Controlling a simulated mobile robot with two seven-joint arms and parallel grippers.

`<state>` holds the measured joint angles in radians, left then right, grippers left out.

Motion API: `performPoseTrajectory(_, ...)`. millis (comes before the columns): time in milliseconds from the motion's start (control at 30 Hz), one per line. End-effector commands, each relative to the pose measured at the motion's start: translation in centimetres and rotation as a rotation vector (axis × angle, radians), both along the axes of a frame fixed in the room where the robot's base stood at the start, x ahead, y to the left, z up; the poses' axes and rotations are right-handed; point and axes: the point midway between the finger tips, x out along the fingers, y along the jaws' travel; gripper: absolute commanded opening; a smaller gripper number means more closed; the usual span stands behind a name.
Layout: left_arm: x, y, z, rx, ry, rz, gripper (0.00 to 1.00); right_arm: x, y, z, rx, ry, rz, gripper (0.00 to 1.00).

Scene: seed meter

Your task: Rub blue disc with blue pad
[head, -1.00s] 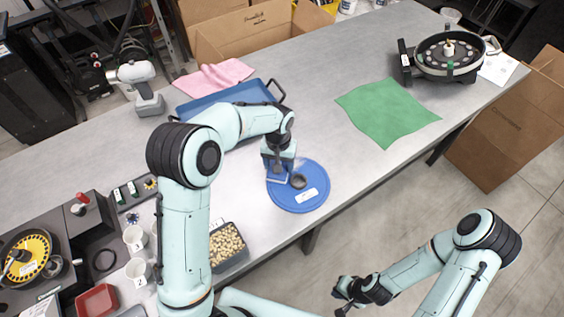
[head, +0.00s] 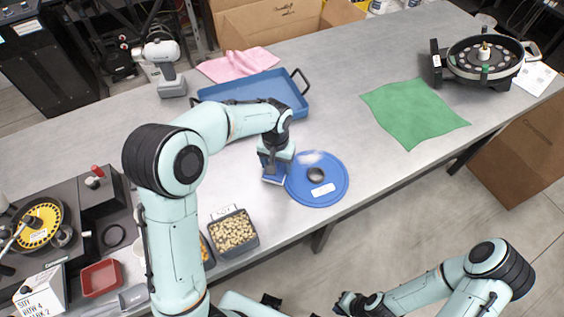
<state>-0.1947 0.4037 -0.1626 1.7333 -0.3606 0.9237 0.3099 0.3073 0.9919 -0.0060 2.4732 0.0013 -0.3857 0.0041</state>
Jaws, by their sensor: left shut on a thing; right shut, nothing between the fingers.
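The blue disc (head: 329,190) lies flat on the grey table, with a dark hub at its middle, a white label, and a pale dusty patch on its far part. My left gripper (head: 275,168) points down at the disc's left edge and is shut on the blue pad (head: 274,180). The pad is low beside the disc's left rim; I cannot tell whether it touches the disc. My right gripper (head: 345,303) is shut and empty, over the floor in front of the table.
A blue tray (head: 296,99) lies behind the disc, with a pink cloth (head: 238,64) beyond it. A green cloth (head: 415,112) and a round black seed meter (head: 485,60) are to the right. A bin of pale seeds (head: 233,232) stands front left. Table right of the disc is clear.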

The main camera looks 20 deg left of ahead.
Motion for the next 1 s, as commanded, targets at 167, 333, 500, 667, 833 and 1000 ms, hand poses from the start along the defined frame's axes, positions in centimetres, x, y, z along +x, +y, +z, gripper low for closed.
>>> performPoseTrajectory(167, -0.7, 0.7, -0.1, 0.002, 0.004, 0.003, 0.43, -0.3, 0.0, -0.4, 0.000, 0.003, 0.000, 0.00)
performPoseTrajectory(333, -1.9, 1.8, -0.1, 0.002, 0.003, 0.004, 0.43, -0.9, 0.0, -1.2, 0.000, 0.010, 0.000, 0.00)
performPoseTrajectory(500, -2.8, 2.6, 0.0, 0.002, 0.002, 0.003, 0.43, -1.2, 0.0, -1.7, 0.000, 0.013, 0.000, 0.00)
performPoseTrajectory(667, -3.0, 2.8, 0.1, 0.002, 0.002, 0.002, 0.43, -1.2, 0.0, -1.7, 0.000, 0.013, 0.000, 0.00)
performPoseTrajectory(833, -3.0, 2.8, 0.2, 0.002, 0.001, 0.001, 0.43, -1.2, 0.0, -1.7, 0.000, 0.013, 0.000, 0.00)
performPoseTrajectory(1000, -2.9, 2.8, 0.6, 0.001, 0.001, 0.001, 0.43, -1.0, 0.0, -1.4, 0.000, 0.011, 0.000, 0.00)
